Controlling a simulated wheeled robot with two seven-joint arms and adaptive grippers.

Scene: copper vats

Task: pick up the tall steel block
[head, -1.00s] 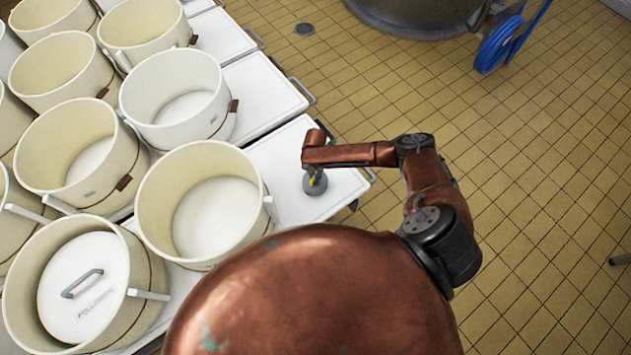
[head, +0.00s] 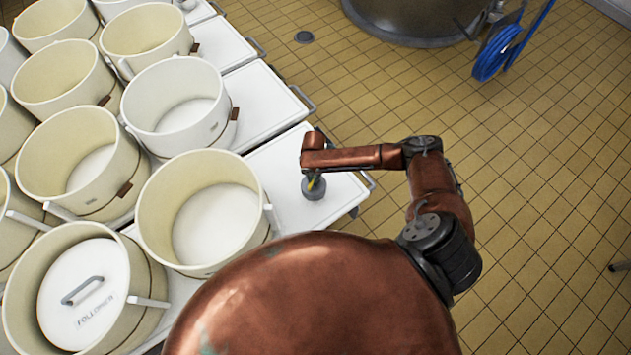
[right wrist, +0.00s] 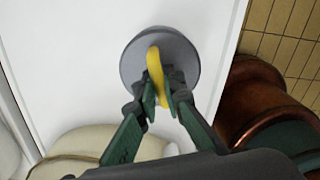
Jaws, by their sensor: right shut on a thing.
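A grey, round-topped steel block (head: 315,189) with a yellow handle is on the white cart top at the right end of the row of pots. In the right wrist view the same block (right wrist: 187,62) is seen from above, so its height cannot be told. My right gripper (right wrist: 161,92) has its green fingers on either side of the yellow handle (right wrist: 156,72) and is shut on it. In the head view my copper right arm partly hides the gripper and the handle. I cannot tell whether the block touches the top. My left gripper is not in view.
Cream pots crowd the left; the nearest (head: 160,215) stands close beside the block. One pot holds a lid (head: 84,290) with a handle. The white cart top (head: 275,160) is bare around the block. Tiled floor (head: 540,200) lies open to the right, with a blue hose reel (head: 495,52) beyond.

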